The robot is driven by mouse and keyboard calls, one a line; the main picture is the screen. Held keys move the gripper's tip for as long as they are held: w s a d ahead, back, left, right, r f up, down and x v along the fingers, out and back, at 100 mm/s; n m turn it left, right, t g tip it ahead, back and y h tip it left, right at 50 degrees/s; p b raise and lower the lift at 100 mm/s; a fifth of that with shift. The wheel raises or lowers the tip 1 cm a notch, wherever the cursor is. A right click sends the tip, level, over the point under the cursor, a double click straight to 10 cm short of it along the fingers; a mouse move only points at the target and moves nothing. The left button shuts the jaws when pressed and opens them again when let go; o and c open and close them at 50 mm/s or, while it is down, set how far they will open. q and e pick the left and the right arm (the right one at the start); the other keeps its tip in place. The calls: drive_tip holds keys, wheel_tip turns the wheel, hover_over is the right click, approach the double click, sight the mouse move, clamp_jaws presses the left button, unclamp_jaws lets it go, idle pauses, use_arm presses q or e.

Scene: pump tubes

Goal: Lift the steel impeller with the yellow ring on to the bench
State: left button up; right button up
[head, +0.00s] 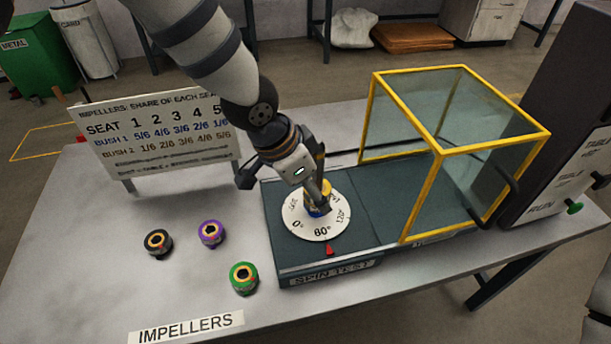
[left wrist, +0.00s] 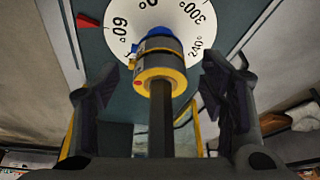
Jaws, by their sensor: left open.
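The steel impeller with the yellow ring (left wrist: 160,77) sits around a dark upright post over the round white dial in the left wrist view. A blue-ringed piece (left wrist: 158,45) shows just beyond it, closer to the dial. In the head view the yellow ring (head: 319,187) is partly hidden by my gripper. My left gripper (left wrist: 160,92) is open, with one finger on each side of the post and visible gaps to the ring. In the head view my left gripper (head: 302,184) hangs over the dial. My right gripper is not in view.
Black (head: 157,243), purple (head: 211,233) and green (head: 243,278) impellers stand on the bench (head: 80,270) left of the spin-test base (head: 345,258). A seat chart (head: 150,130) stands behind them. A yellow-framed clear guard (head: 440,145) stands right of the dial (head: 300,222).

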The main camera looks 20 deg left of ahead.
use_arm(q)
drive_tip(key=c, duration=1.5)
drive_tip(key=shift+r, duration=0.15)
drive_tip(key=shift+c, duration=0.2)
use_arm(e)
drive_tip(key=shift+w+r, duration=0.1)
use_arm(q)
drive_tip(key=shift+r+p, duration=0.35)
drive_tip(key=shift+r, duration=0.2)
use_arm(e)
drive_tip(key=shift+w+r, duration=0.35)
use_arm(q)
drive_tip(key=shift+r+p, duration=0.85)
drive_tip(key=shift+r, duration=1.8)
wheel_tip(320, 180, up, 10)
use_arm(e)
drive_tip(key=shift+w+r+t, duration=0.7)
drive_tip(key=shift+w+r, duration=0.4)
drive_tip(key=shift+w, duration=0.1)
use_arm(q)
drive_tip(key=shift+f, duration=0.15)
